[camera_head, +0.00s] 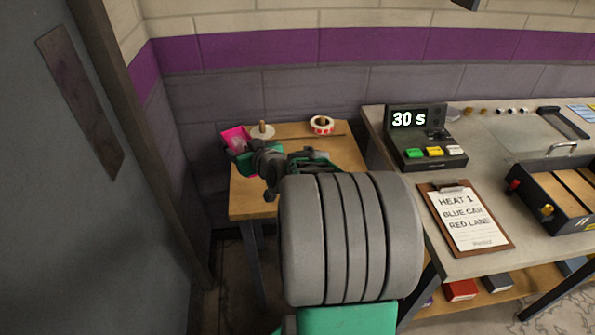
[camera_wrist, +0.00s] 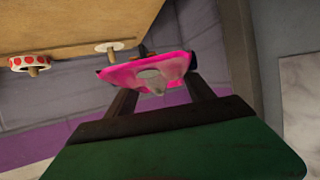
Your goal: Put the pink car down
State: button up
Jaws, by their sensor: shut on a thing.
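The pink car (camera_wrist: 148,73) is between the two fingers of my gripper (camera_wrist: 158,95) in the wrist view, with its pink body and a grey part in the middle showing. My gripper is shut on it. In the head view the pink car (camera_head: 234,138) shows at the far left corner of the small wooden table (camera_head: 252,208), partly hidden by my gripper (camera_head: 242,148). I cannot tell whether the car touches the table top. My arm hides much of the table's front.
A grey bench at right holds a timer (camera_head: 425,135) reading 30 s, a clipboard (camera_head: 465,216) and a dark box (camera_head: 556,192). A grey door (camera_head: 70,230) is close at left.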

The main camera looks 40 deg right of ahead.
jog(key=s+d+r+b, duration=0.1)
jog(key=s+d, duration=0.5)
jog(key=d, duration=0.2)
jog(key=s+d+r+b, duration=0.1)
jog(key=s+d+b, duration=0.1)
jog(key=s+d, duration=0.5)
jog(key=s+d+b, duration=0.1)
jog(key=s+d, duration=0.3)
jog(key=d, duration=0.6)
jog(key=shift+m+h, duration=0.3)
jog(key=w+a+f, duration=0.1)
jog(key=w+f, duration=0.2)
jog(key=w, duration=0.1)
jog(key=w+a+f, duration=0.2)
jog(key=w+f, duration=0.1)
jog(key=w, duration=0.1)
jog(key=w+a+f, duration=0.2)
jog(key=w+f, duration=0.1)
jog(key=w, duration=0.2)
jog(key=shift+a+f, duration=0.1)
jog(key=shift+f, duration=0.05)
notch_tip(320, 180, down, 3)
jog(key=shift+f, duration=0.3)
jog(key=o, duration=1.7)
jog(key=shift+r, duration=0.1)
